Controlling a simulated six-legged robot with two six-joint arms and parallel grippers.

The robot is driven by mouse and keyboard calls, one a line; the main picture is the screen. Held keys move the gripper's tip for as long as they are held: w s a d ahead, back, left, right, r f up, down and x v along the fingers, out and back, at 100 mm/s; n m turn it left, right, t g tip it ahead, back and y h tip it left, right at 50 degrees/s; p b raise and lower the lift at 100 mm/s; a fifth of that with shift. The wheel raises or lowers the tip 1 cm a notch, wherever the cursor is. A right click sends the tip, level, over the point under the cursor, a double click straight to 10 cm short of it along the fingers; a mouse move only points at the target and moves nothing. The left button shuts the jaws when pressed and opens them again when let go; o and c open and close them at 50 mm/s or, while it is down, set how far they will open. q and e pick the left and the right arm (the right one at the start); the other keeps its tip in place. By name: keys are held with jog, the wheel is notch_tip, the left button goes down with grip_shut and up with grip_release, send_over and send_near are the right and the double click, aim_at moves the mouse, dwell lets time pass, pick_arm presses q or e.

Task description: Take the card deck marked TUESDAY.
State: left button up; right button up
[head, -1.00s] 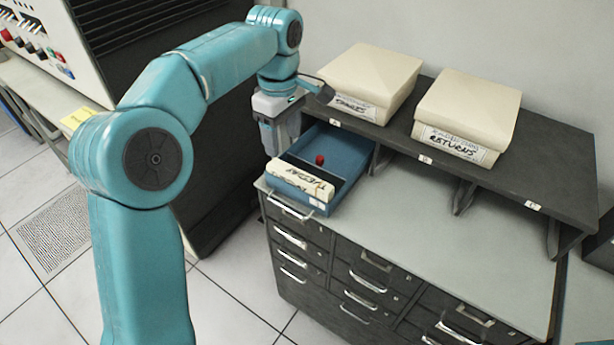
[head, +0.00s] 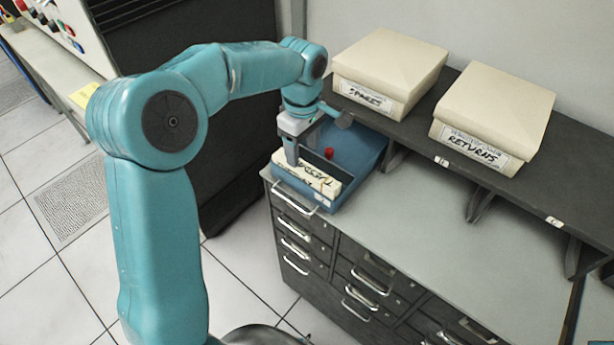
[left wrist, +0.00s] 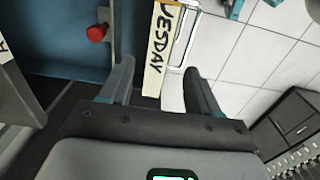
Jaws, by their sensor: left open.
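The TUESDAY card deck (head: 308,176) is a long cream block lying along the front of a blue tray (head: 350,188) on the cabinet top. In the left wrist view the deck (left wrist: 158,50) shows the letters "UESDAY" and lies between the two fingers. My left gripper (head: 291,155) is open over the left end of the deck in the head view. In the left wrist view its fingertips (left wrist: 155,75) stand apart on either side of the deck's line. I cannot tell whether they touch it. My right gripper is not in view.
A red knob (head: 329,153) stands in the tray behind the deck. A dark shelf (head: 420,150) behind carries a box marked SPARES (head: 385,70) and a box marked RETURNS (head: 492,115). The grey cabinet top (head: 430,215) to the right is clear.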

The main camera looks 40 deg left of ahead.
aim_at(305, 168)
pick_arm(q)
jog(key=shift+s+f, duration=0.25)
jog(key=shift+f, duration=0.25)
jog(key=f, duration=0.1)
jog(key=f+p, duration=0.1)
jog(key=f, duration=0.2)
jog(key=shift+w+d+f, duration=0.25)
jog(key=shift+w+f, duration=0.15)
jog(key=shift+s+a+f, duration=0.1)
jog(key=shift+s+f, duration=0.05)
jog(key=c, duration=0.9)
grip_shut()
